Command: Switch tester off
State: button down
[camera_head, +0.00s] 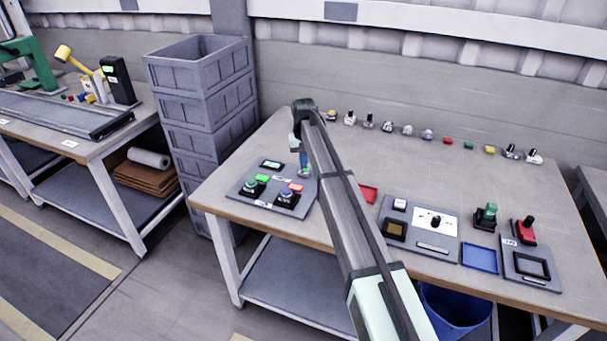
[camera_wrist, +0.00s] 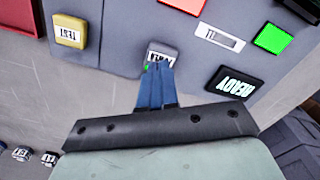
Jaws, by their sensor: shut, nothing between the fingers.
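The tester panel (camera_head: 244,199) is a grey plate at the left end of the bench. It carries a small dark display (camera_head: 271,165), a green piece (camera_head: 262,179), a red piece (camera_head: 296,187) and dark round controls along its front. In the wrist view the display (camera_wrist: 233,83) reads READY in lit letters, near a bright green square (camera_wrist: 271,38). My gripper (camera_head: 304,173) is shut and empty over the panel's back right corner. In the wrist view its blue fingertips (camera_wrist: 158,68) overlap a small lettered plate (camera_wrist: 162,50). I cannot tell whether they touch it.
A yellow lettered piece (camera_wrist: 70,31) is left of my fingertips in the wrist view. Other panels (camera_head: 449,221) and a blue tray (camera_head: 480,258) lie right of my arm. Small parts line the bench's back. Stacked grey crates (camera_head: 203,95) stand left; a blue bin (camera_head: 455,305) is below.

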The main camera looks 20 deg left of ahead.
jog(key=shift+f, duration=0.95)
dwell(1.1)
jog(key=shift+r, duration=0.15)
dwell(0.3)
jog(key=shift+r, duration=3.35)
notch_tip(320, 180, up, 6)
send_over(304, 172)
jog(key=shift+a, duration=0.1)
